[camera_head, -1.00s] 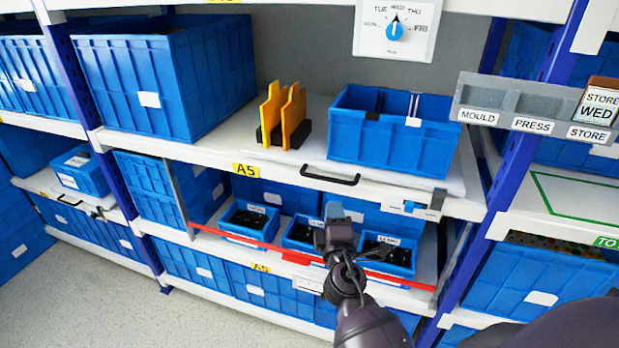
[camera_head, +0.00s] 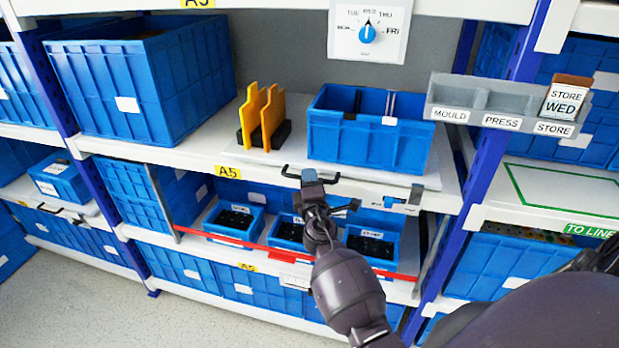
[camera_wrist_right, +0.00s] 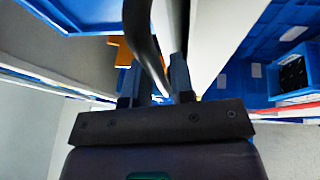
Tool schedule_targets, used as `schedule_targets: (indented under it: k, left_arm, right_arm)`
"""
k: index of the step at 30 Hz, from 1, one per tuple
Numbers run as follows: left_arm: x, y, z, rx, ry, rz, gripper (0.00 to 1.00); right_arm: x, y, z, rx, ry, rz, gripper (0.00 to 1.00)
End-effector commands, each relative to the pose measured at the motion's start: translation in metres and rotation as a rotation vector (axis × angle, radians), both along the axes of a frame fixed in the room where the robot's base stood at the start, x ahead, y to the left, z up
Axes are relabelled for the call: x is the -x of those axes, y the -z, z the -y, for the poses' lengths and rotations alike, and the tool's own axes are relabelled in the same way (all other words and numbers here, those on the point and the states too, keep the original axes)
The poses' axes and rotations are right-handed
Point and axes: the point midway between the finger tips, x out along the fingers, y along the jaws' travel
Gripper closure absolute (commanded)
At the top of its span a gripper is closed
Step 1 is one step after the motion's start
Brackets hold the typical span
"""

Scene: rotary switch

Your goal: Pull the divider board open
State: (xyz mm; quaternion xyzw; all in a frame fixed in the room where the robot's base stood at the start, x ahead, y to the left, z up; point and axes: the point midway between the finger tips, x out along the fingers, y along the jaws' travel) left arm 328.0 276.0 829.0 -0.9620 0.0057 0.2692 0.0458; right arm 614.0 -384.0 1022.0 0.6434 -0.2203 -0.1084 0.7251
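The pull-out board shows as a white shelf edge with a black bar handle (camera_head: 332,181) on its front, below the blue bin and yellow dividers in the head view. My right gripper (camera_head: 310,174) is at this handle and hides its middle. In the right wrist view the curved black handle (camera_wrist_right: 140,35) runs between the two fingers of my right gripper (camera_wrist_right: 155,82). The fingers stand apart, with a gap showing beside the bar. Whether either finger touches it I cannot tell. My left gripper is not in view.
Yellow dividers (camera_head: 262,118) and an open blue bin (camera_head: 365,140) stand on the shelf. A blue latch-like part (camera_head: 394,202) is on its front edge at right. Below are small blue bins behind a red bar (camera_head: 250,243). A dial (camera_head: 367,32) hangs above.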

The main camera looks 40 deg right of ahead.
Motion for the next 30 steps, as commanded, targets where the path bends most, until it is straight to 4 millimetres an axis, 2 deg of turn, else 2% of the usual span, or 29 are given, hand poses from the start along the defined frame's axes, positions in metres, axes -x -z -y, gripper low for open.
schedule_targets:
  k: [10, 15, 30]
  left_arm:
    - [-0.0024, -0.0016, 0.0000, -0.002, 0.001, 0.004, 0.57]
    - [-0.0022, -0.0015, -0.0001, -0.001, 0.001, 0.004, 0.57]
    - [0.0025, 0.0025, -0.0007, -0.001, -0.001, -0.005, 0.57]
  right_arm:
    - [-0.0030, -0.0005, 0.0016, 0.000, 0.000, 0.000, 0.77]
    - [-0.0029, -0.0006, 0.0015, 0.000, 0.000, 0.000, 1.00]
    - [-0.0045, 0.0002, 0.0031, -0.002, 0.000, 0.000, 1.00]
